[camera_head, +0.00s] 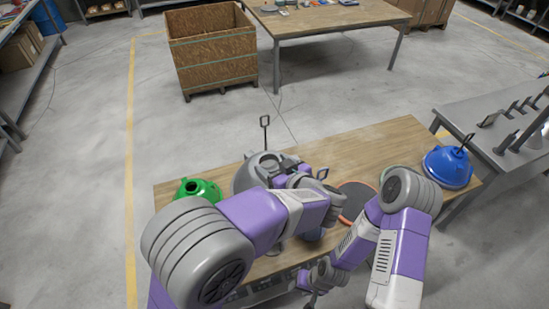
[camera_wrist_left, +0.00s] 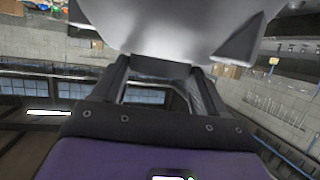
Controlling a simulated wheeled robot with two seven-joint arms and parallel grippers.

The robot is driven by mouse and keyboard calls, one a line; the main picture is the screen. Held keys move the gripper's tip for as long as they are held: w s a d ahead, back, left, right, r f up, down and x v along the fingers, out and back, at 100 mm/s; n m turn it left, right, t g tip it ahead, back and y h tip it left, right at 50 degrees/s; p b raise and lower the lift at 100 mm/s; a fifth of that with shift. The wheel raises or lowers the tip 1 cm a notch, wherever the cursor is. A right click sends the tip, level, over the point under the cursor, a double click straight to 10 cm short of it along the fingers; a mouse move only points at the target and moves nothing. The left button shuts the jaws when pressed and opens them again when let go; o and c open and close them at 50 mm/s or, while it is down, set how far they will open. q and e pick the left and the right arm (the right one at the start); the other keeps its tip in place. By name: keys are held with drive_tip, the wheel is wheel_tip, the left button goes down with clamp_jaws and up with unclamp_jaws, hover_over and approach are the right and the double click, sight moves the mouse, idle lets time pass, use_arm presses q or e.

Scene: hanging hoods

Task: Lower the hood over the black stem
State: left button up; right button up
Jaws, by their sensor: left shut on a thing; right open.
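A grey hood (camera_head: 245,176) is at the table's back left, partly hidden by my left arm. It also fills the top of the left wrist view (camera_wrist_left: 165,25) as a pale rounded shape. My left gripper (camera_wrist_left: 160,68) is shut on the grey hood at its side. A black stem (camera_head: 265,124) with a loop top stands up at the hood's collar; I cannot tell whether it passes through the hood or stands behind it. The hood's lower rim is hidden. My right gripper (camera_head: 315,290) is open and low at the table's front, away from the hood.
A green hood (camera_head: 197,190) with an open top sits left on the wooden table (camera_head: 385,140). A blue hood (camera_head: 448,166) with a loop-topped stem sits at the right end. A dark disc (camera_head: 357,199) with an orange rim lies mid-table. A black loop (camera_head: 322,174) shows beside my left arm.

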use_arm(q)
drive_tip(key=shift+a+f+b, duration=0.2)
drive_tip(key=shift+f+b, duration=2.2)
drive_tip(key=shift+f, duration=2.4)
drive_tip(key=shift+a+f+b, duration=0.15)
drive_tip(key=shift+f+b, duration=2.25)
drive_tip(key=shift+f, duration=2.35)
drive_tip(key=shift+a+f+b, duration=0.2)
drive_tip(key=shift+f+b, duration=2.2)
drive_tip(key=shift+f, duration=2.4)
drive_tip(key=shift+w+d+f+b, duration=0.1)
drive_tip(key=shift+d+f+b, duration=0.2)
drive_tip(key=shift+f, duration=0.45)
drive_tip(key=shift+w+d+f+b, duration=0.1)
drive_tip(key=shift+d+f+b, duration=0.15)
drive_tip(key=shift+f, duration=0.5)
drive_tip(key=shift+s, duration=0.2)
drive_tip(key=shift+f, duration=0.5)
drive_tip(key=o, duration=1.8)
